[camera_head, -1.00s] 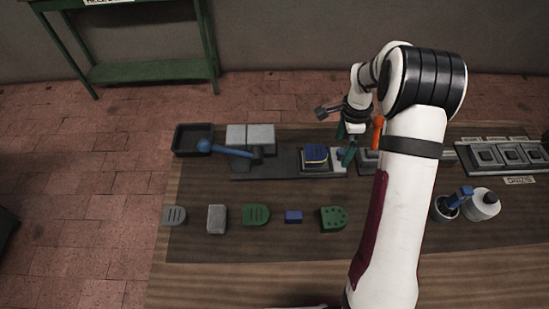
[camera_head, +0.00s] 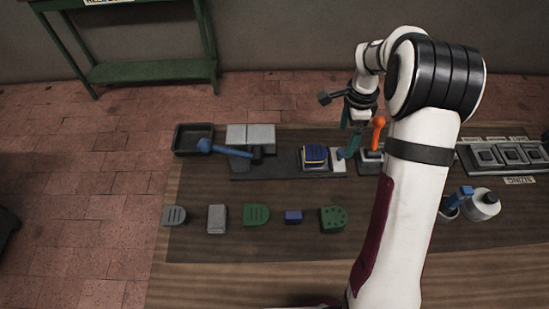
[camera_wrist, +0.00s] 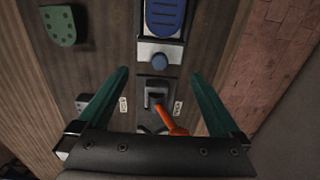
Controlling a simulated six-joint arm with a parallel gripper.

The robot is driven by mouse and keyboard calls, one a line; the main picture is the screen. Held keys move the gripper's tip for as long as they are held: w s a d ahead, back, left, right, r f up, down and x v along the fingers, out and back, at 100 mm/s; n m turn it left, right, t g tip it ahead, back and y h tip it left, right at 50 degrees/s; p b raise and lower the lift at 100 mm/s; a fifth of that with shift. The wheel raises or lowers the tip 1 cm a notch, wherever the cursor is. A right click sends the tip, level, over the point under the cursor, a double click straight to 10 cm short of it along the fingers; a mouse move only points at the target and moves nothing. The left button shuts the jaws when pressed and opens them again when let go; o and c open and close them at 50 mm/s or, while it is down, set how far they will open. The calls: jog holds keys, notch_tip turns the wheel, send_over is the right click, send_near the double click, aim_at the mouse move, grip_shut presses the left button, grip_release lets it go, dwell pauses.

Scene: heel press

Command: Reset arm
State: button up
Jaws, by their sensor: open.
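My gripper (camera_head: 350,135) is above the back part of the table, just right of the press base. In the wrist view its two green fingers (camera_wrist: 160,105) are spread wide with nothing between them. Below the fingers are a small dark switch unit (camera_wrist: 156,97) and an orange lever (camera_wrist: 171,119). The orange lever also shows in the head view (camera_head: 378,129).
A blue-handled lever (camera_head: 225,149) and a dark tray (camera_head: 193,138) are at the back left. Several green, grey and blue pieces (camera_head: 256,215) lie in a front row. A jar (camera_head: 483,204) and a panel of dark squares (camera_head: 505,155) are at the right.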

jog(key=shift+r, duration=0.25)
jog(key=s+a+r+n, duration=0.4)
jog(key=s+a+r, duration=0.2)
jog(key=s+r, duration=0.3)
jog(key=s+a+r+n+y, duration=0.1)
jog(key=s+a+n, duration=0.2)
jog(key=s, duration=0.8)
jog(key=s+a+r+n, duration=0.1)
jog(key=s+a+n, duration=0.2)
jog(key=s, duration=0.8)
jog(key=shift+a+n+y, duration=0.4)
jog(key=shift+n, duration=0.8)
jog(key=shift+s, duration=0.1)
